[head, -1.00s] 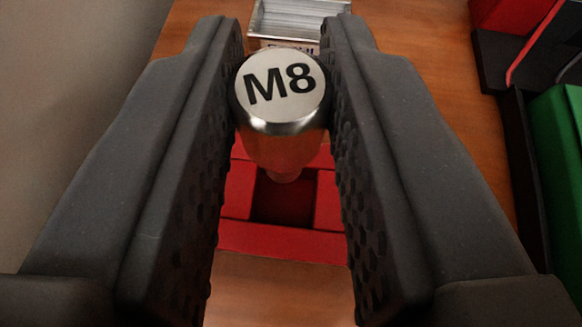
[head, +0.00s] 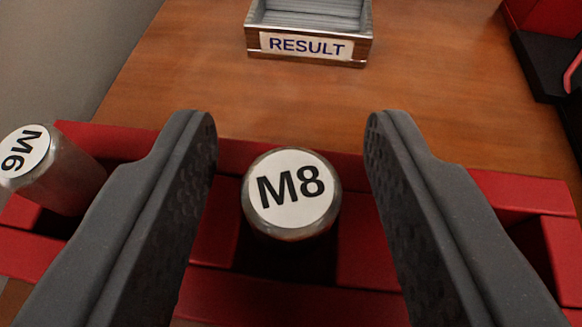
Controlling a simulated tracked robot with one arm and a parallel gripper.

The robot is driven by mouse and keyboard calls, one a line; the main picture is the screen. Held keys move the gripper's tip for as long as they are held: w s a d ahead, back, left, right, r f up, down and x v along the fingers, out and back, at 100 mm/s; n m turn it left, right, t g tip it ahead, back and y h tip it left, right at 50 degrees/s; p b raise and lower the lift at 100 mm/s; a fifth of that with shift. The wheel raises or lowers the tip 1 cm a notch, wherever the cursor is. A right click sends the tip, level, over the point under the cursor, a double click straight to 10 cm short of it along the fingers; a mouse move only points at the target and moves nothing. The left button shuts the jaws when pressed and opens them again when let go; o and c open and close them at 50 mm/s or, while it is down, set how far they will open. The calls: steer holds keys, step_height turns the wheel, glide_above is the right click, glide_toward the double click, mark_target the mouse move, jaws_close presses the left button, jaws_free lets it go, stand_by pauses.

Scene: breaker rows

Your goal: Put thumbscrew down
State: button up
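The thumbscrew marked M8 (head: 291,194) is a metal cylinder with a white label on top. It sits upright in a dark slot of the red rack (head: 500,190). My gripper (head: 291,130) is open, with one dark textured finger on each side of the M8 thumbscrew and a clear gap to both. The lower part of the thumbscrew is hidden in the slot and below its own head.
A second thumbscrew marked M6 (head: 50,165) leans in the rack at the left. A box labelled RESULT (head: 308,45) stands farther back on the wooden table. Black and red objects (head: 550,60) stand at the upper right. Bare table lies between rack and box.

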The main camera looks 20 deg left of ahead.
steer(key=shift+r, duration=0.1)
steer(key=p+v, duration=0.2)
steer(key=v, duration=1)
steer(key=w+d+r+m+t+h, duration=0.1)
steer(key=d+r+m+h, duration=0.15)
steer(key=r, duration=1.15)
steer(key=d+r+m+t+h, duration=0.1)
steer(key=d+r+h, duration=0.3)
steer(key=r, duration=0.9)
steer(key=s+a+r, duration=0.3)
steer(key=s+r, duration=0.2)
steer(key=r, duration=0.3)
steer(key=s+a+r+m+t, duration=0.1)
steer(key=s+a+r, duration=0.3)
steer(key=r, duration=0.5)
steer(key=s+a+r, duration=0.4)
steer(key=s+r, duration=0.3)
steer(key=r, duration=0.1)
steer(key=shift+r+m+y, duration=0.2)
steer(key=shift+m+y, duration=0.15)
steer(key=shift+a, duration=0.1)
